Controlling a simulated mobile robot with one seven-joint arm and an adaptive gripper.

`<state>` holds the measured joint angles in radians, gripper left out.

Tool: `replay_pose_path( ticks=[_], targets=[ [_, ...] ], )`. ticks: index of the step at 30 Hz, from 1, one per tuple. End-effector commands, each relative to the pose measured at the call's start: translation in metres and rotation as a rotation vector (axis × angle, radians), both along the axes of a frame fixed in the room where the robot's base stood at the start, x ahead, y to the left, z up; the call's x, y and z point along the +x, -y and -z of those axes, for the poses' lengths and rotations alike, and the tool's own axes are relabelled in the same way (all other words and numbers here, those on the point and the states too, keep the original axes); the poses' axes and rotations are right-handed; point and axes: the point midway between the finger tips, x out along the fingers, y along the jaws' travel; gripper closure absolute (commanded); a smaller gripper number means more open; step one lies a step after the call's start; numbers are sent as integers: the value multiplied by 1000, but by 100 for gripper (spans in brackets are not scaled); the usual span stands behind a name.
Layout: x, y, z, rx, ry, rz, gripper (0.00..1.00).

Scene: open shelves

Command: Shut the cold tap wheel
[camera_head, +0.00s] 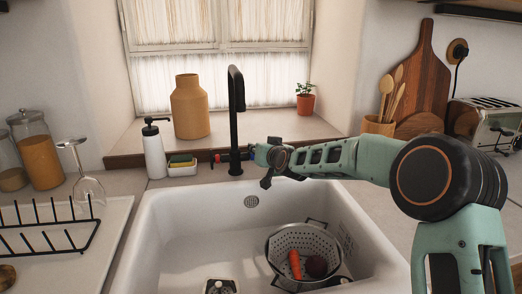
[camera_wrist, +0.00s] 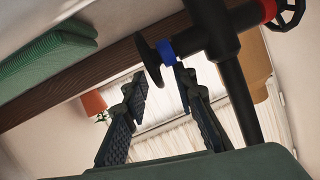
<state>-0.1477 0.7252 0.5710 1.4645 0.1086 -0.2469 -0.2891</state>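The black tap (camera_head: 235,120) rises behind the sink. In the wrist view, the cold tap wheel (camera_wrist: 149,60) is a dark disc, seen nearly edge-on, beside a blue ring (camera_wrist: 166,52) on the tap body (camera_wrist: 212,35). My gripper (camera_wrist: 160,79) is open, its two fingers apart, with the cold wheel close to the fingertips; I cannot tell whether they touch. The other wheel (camera_wrist: 290,12) has a red ring and shows at the top right there. In the head view, my gripper (camera_head: 268,164) is just right of the tap and largely hides the cold wheel.
The white sink (camera_head: 180,225) below holds a colander (camera_head: 283,240) with a carrot and a dark round item. A soap bottle (camera_head: 153,150) and sponges (camera_head: 181,160) stand left of the tap. A vase (camera_head: 190,108) and potted plant (camera_head: 305,100) stand on the sill.

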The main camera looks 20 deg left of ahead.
Motion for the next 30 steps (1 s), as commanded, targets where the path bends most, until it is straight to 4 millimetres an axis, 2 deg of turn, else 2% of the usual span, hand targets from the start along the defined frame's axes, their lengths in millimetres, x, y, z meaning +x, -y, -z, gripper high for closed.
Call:
replay_pose_path(
  ticks=[5, 18, 24, 30],
  targets=[
    [-11, 10, -6, 0, 2, 1, 75],
    [-69, 57, -26, -2, 1, 1, 75],
    [-85, 68, -32, 0, 1, 0, 75],
    [-89, 71, -33, 0, 0, -1, 75]
  ],
)
